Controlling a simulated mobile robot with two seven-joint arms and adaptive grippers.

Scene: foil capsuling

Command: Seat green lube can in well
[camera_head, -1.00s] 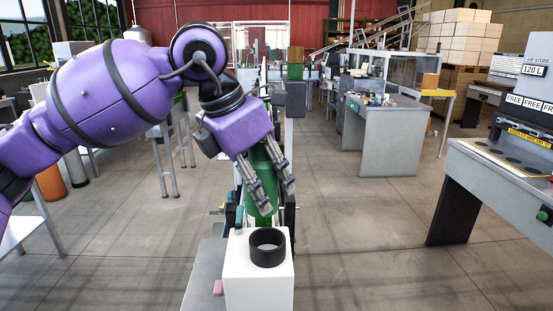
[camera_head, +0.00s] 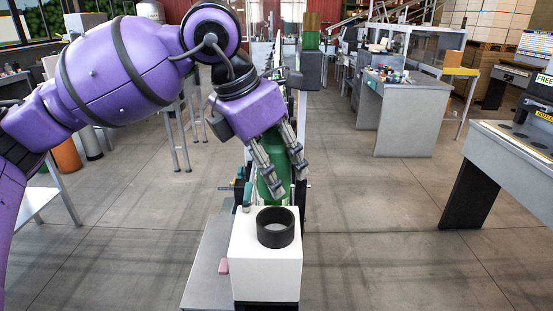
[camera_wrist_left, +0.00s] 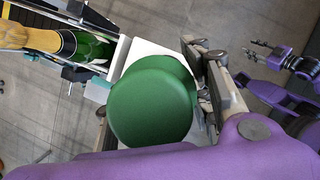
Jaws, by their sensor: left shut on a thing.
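The green lube can (camera_head: 270,184) is held in my left gripper (camera_head: 288,180), between its grey fingers. In the left wrist view the can's round green end (camera_wrist_left: 150,108) fills the middle, with fingers on both sides. The well is a black ring (camera_head: 276,228) on top of a white block (camera_head: 266,265). In the head view the can's lower end shows just behind the ring; the exact gap is hard to tell. The can hides the well in the wrist view. My right gripper (camera_wrist_left: 264,48) shows small at the right of the wrist view; its jaw opening is unclear.
A bottle with gold foil (camera_wrist_left: 32,38) lies left of the block in the wrist view. A grey workbench (camera_head: 405,115) stands at the back right and another table (camera_head: 510,145) at the right. Floor between is clear.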

